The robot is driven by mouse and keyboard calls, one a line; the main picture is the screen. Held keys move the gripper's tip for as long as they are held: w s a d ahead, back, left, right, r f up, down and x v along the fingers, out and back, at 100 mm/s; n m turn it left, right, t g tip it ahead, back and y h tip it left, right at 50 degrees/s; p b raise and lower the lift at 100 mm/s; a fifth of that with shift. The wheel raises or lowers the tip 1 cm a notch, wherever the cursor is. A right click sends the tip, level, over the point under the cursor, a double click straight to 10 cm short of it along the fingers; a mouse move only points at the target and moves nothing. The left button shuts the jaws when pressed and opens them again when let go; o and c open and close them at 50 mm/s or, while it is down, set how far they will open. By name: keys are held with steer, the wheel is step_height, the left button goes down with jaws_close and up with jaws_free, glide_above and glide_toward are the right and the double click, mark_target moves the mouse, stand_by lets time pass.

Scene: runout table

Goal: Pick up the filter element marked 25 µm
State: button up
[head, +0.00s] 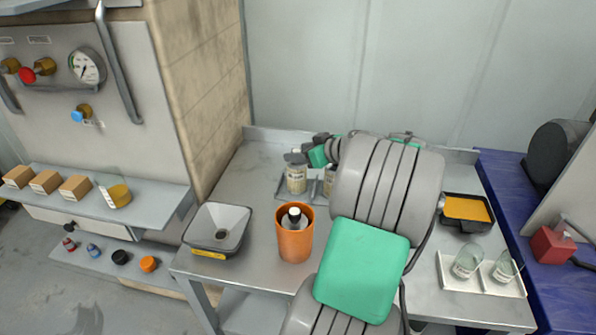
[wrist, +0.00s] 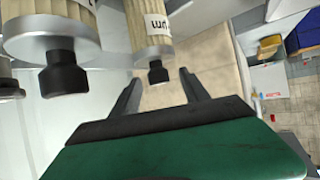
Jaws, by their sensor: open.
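Two pale pleated filter elements, a left one (head: 297,178) and a right one (head: 329,180), stand in a tray at the back of the table in the head view. My arm partly covers the right one. In the wrist view, a near element (wrist: 55,30) and a further one (wrist: 150,25) each show a metal end plate and black knob. The further one's label ends in "µm"; its number is cut off, so I cannot tell which is 25 µm. My gripper (wrist: 160,95) is open and empty, with the further element's knob appearing between its fingers. A third element is partly visible at the left edge.
A black tray with orange contents (head: 466,208) and a white tray (head: 510,287) with two glass jars are at the right.

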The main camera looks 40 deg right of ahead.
steer(key=shift+x, duration=1.05)
steer(key=shift+c, duration=0.5)
jaws_close()
